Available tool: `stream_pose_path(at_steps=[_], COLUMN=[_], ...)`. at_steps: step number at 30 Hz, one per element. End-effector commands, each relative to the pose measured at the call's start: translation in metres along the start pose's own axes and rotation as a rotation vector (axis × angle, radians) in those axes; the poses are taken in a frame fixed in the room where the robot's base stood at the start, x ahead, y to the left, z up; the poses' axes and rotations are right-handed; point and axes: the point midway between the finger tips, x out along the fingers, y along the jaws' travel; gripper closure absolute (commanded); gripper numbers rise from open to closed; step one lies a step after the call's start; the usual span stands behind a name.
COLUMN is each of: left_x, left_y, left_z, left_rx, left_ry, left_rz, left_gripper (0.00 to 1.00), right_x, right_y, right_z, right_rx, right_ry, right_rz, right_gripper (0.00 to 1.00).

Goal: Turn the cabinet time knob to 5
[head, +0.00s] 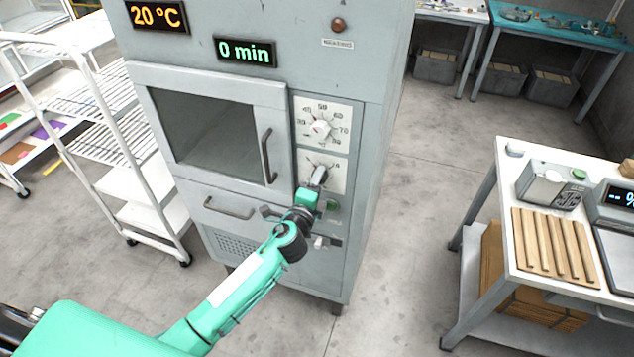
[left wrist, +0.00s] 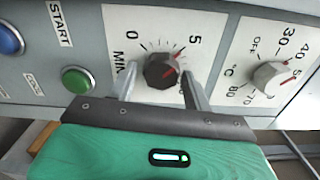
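The cabinet (head: 270,60) stands in front of me, and its display (head: 245,52) reads 0 min. In the left wrist view, the dark time knob (left wrist: 162,70) has a red pointer slanting up and right, toward the 5 side of its MIN dial. My left gripper (left wrist: 167,85) is open, with one finger on either side of the knob; a gap shows on the left, and contact on the right is unclear. In the head view, my left gripper (head: 318,178) is at the lower dial panel and largely covers that knob. My right gripper is out of view.
The white temperature knob (head: 320,128) is above the time dial. A green START button (left wrist: 76,80) and a blue button (left wrist: 8,40) are close by. The door handle (head: 268,156) is left of the dials. A white table (head: 510,185) stands at right.

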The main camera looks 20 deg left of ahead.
Motion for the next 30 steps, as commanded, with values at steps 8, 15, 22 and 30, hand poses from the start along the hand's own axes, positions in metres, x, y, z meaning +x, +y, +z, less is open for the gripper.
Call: stream_pose_path(at_steps=[8, 15, 22, 30], left_x=[0.0, -0.015, -0.06, -0.111], left_y=[-0.001, 0.001, 0.003, 0.002], left_z=[0.0, 0.0, 0.0, 0.0], left_rx=[-0.001, -0.001, -0.002, -0.001], left_ry=[-0.001, 0.0, 0.001, 0.001], left_rz=[-0.002, -0.002, 0.0, -0.001], left_gripper=[0.41, 0.41, 0.41, 0.41], right_x=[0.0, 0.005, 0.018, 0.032], right_y=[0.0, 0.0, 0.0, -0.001], right_z=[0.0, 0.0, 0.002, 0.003], right_rx=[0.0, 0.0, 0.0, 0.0], right_ry=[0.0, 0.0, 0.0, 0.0], right_rz=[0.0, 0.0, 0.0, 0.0], right_gripper=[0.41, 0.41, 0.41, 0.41])
